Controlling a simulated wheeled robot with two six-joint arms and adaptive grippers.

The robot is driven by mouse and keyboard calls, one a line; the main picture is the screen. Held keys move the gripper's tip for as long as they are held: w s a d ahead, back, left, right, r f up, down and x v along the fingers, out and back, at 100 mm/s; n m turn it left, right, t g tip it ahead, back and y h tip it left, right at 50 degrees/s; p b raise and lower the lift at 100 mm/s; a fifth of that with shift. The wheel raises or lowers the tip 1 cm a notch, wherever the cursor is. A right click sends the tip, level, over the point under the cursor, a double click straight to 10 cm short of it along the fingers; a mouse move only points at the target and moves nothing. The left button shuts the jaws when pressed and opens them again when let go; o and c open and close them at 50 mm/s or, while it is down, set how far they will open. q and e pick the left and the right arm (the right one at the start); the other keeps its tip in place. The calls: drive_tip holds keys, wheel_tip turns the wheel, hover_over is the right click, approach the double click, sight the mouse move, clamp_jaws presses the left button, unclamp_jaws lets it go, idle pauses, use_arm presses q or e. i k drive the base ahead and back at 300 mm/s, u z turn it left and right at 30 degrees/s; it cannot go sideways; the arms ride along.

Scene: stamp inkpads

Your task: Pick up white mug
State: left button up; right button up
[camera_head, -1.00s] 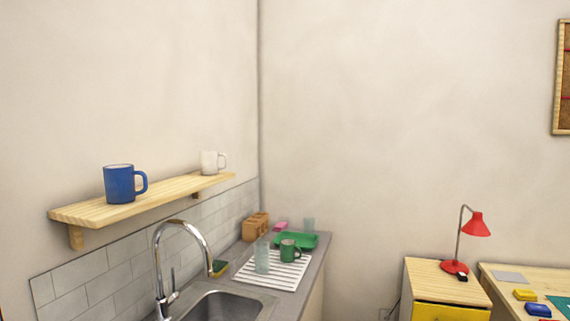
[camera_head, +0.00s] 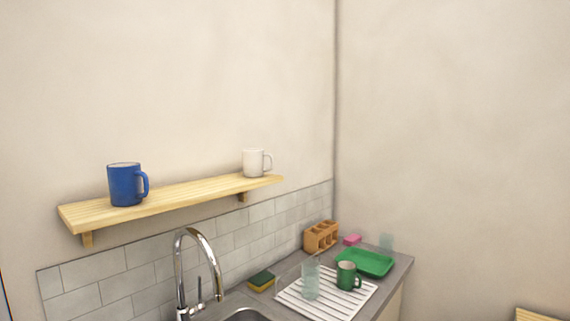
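The white mug (camera_head: 253,163) stands upright near the right end of a wooden wall shelf (camera_head: 180,196), with its handle to the right. A blue mug (camera_head: 123,185) stands upright near the shelf's left end, its handle also to the right. A green mug (camera_head: 346,275) stands on a white striped drying mat (camera_head: 325,301) on the counter below. Neither of my grippers shows in the head view.
The shelf is clear between the two mugs. Below it are a tall chrome tap (camera_head: 191,262), a sponge (camera_head: 261,281), a clear glass (camera_head: 310,280), a green tray (camera_head: 366,262) and a brown holder (camera_head: 320,236) on the grey counter. A wall corner stands right of the shelf.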

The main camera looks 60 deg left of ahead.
sight(252, 158)
drive_tip(key=u, duration=0.5)
drive_tip(key=i, duration=0.85)
drive_tip(key=u, duration=0.75)
